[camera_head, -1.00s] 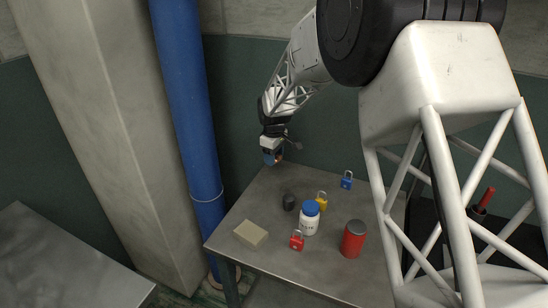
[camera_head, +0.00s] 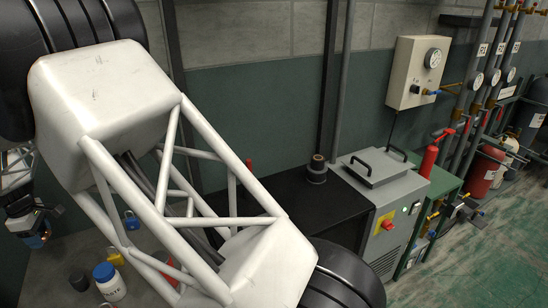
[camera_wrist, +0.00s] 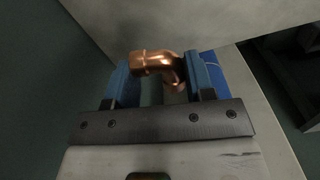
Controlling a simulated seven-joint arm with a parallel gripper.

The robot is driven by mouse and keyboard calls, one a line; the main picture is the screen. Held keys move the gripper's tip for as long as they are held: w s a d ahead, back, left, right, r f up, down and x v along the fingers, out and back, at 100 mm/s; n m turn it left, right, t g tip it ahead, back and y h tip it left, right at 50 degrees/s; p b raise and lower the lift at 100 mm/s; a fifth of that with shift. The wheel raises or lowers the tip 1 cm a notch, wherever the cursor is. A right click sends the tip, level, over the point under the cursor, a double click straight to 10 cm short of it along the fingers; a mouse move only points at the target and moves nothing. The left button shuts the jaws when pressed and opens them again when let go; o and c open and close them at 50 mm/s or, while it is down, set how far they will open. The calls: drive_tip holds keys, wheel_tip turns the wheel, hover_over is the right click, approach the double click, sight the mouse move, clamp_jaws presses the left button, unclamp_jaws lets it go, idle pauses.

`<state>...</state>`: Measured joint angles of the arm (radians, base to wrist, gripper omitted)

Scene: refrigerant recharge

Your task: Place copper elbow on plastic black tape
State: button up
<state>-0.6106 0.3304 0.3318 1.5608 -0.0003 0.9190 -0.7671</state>
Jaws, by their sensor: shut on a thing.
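My gripper (camera_wrist: 160,85) is shut on the copper elbow (camera_wrist: 152,62), a shiny bent pipe fitting held between the blue fingers in the wrist view. In the head view my gripper (camera_head: 36,239) is at the far left, above the table's back part; the elbow is hard to make out there. A black roll-like thing (camera_head: 316,174), with a brownish piece at its top, sits on the black bench and may be the plastic black tape. It is far to the right of my gripper. A small dark cylinder (camera_head: 78,280) also stands on the left table.
The white bottle with blue lid (camera_head: 108,283), blue padlock (camera_head: 130,220) and yellow padlock (camera_head: 114,256) are on the left table. The black bench (camera_head: 290,205) has bare room around the roll. A grey machine (camera_head: 385,205) stands right of it. My arm hides much between.

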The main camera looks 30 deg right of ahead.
sight(319, 158)
drive_tip(key=w+d+r+m, duration=0.2)
drive_tip(key=d+r+m, duration=0.2)
drive_tip(key=d+r, duration=0.75)
drive_tip(key=w+d+r+m, duration=0.2)
drive_tip(key=d+r+m, duration=0.2)
drive_tip(key=d, duration=1.5)
drive_tip(key=w+d+r+m, duration=0.35)
drive_tip(key=d+r, duration=0.45)
drive_tip(key=d, duration=0.8)
drive_tip(key=s+d+f+m, duration=0.1)
drive_tip(key=s+d+f, duration=0.3)
drive_tip(key=d, duration=0.8)
drive_tip(key=s+d+f+m, duration=0.15)
drive_tip(key=d+f, duration=0.35)
drive_tip(key=d, duration=0.6)
drive_tip(key=s+d+f, duration=0.6)
drive_tip(key=d, duration=0.4)
drive_tip(key=s+d+f+m, duration=0.1)
drive_tip(key=s+d+f, duration=0.4)
drive_tip(key=d, duration=0.5)
drive_tip(key=shift+s+f+m, duration=0.3)
drive_tip(key=shift+s+f, duration=0.1)
drive_tip(key=shift+s, duration=0.1)
drive_tip(key=shift+w+d, duration=0.1)
drive_tip(key=shift+d, duration=0.05)
